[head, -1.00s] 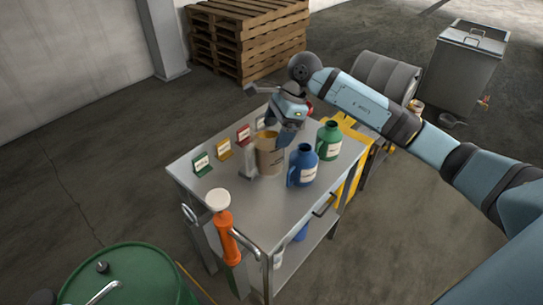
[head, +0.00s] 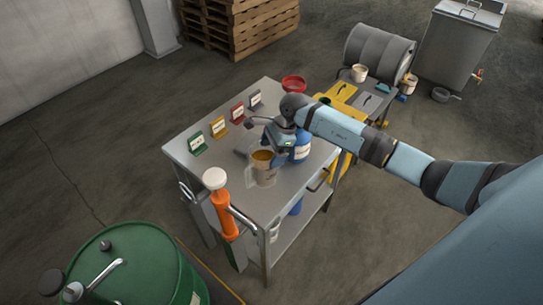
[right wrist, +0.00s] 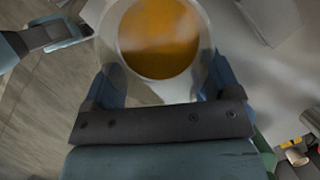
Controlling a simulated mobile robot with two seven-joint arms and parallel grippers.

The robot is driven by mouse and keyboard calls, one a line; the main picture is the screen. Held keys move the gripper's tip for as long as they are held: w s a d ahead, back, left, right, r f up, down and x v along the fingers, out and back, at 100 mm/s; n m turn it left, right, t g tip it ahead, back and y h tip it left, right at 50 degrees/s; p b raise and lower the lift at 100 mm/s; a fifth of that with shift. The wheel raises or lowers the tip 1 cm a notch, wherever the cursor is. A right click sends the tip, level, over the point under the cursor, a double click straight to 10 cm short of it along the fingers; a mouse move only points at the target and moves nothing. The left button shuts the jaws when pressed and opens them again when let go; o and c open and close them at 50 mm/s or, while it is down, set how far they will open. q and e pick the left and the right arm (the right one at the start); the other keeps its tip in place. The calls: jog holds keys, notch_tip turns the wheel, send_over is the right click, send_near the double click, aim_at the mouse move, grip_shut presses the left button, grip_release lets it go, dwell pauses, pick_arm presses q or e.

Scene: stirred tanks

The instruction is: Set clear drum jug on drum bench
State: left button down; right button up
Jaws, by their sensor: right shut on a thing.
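The clear drum jug (head: 262,176) is see-through with amber-brown content and a pale label. It is at the front part of a steel bench (head: 215,170), upright or nearly so. I cannot tell whether its base touches the top. My right gripper (head: 273,150) is shut on it, coming from the right. In the right wrist view the jug's round mouth (right wrist: 158,38) lies between the fingers (right wrist: 162,85). No marking shows which bench is the drum bench. My left gripper does not show.
A blue jug (head: 300,152) stands close behind the held jug. Several coloured label cards (head: 220,127) line the far left side; a red bowl (head: 293,83) is at the back. An orange tool (head: 224,214) hangs at the front. A green drum (head: 125,265) stands at lower left.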

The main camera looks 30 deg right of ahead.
notch_tip(320, 180, down, 3)
jog(key=shift+f, duration=0.1)
jog(key=shift+f, duration=0.15)
jog(key=o, duration=1.6)
jog(key=shift+c, duration=0.2)
